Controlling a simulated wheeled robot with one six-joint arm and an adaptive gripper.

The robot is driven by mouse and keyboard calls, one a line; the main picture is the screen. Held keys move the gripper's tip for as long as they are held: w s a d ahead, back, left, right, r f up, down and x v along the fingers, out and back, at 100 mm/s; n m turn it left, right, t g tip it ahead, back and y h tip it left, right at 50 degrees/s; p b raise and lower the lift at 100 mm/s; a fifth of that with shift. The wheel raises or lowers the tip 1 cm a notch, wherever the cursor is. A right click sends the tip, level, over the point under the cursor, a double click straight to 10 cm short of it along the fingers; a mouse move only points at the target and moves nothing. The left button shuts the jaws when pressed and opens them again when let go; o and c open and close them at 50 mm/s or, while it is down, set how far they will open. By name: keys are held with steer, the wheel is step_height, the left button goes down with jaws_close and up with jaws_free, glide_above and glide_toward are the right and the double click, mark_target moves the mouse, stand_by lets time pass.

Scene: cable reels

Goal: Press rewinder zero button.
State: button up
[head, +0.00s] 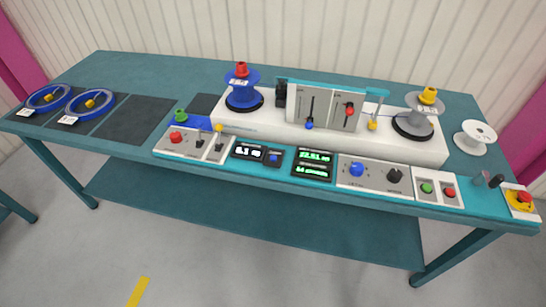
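The rewinder's white base (328,137) stands on the teal bench. In front of it is a control row. A small dark box with a blue button (274,157) sits just right of a black display with white digits (248,151). A second display with green digits (313,162) is to its right. A larger blue knob (357,169) is on the grey panel further right. Labels are too small to read, so I cannot tell for sure which control is the zero button. My gripper is not in view.
A blue reel (242,95) and a grey reel (418,117) are mounted on the base. Beside the controls are a red button (176,136), small levers, green (427,188) and red (450,192) buttons and an emergency stop (523,198). Blue rings (48,97) lie far left.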

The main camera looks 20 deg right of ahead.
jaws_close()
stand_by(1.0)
